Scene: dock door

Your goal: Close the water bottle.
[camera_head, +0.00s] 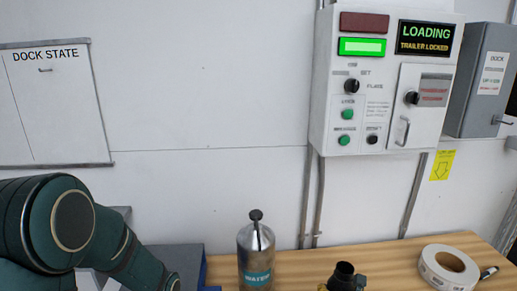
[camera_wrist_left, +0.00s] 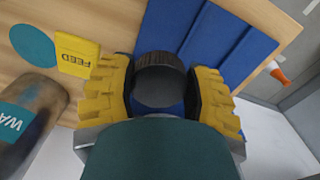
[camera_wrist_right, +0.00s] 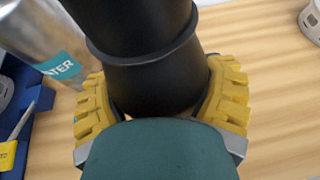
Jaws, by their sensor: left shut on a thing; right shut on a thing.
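The silver water bottle (camera_head: 256,262) stands upright on the wooden table, its teal WATER label facing me. A small dark knob and a thin dark strip show at its top. It also appears in the left wrist view (camera_wrist_left: 30,115) and right wrist view (camera_wrist_right: 42,40). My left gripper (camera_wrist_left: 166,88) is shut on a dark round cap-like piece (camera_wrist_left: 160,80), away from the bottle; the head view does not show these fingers. My right gripper (camera_wrist_right: 160,100) is shut on a black cylindrical object (camera_wrist_right: 150,60), to the right of the bottle in the head view (camera_head: 344,275).
A white tape roll (camera_head: 447,268) lies at the right of the table (camera_head: 400,260). Blue panels (camera_wrist_left: 220,45), a yellow FEED card (camera_wrist_left: 77,54) and a teal disc (camera_wrist_left: 32,46) show in the left wrist view. A control box (camera_head: 385,85) hangs on the wall behind.

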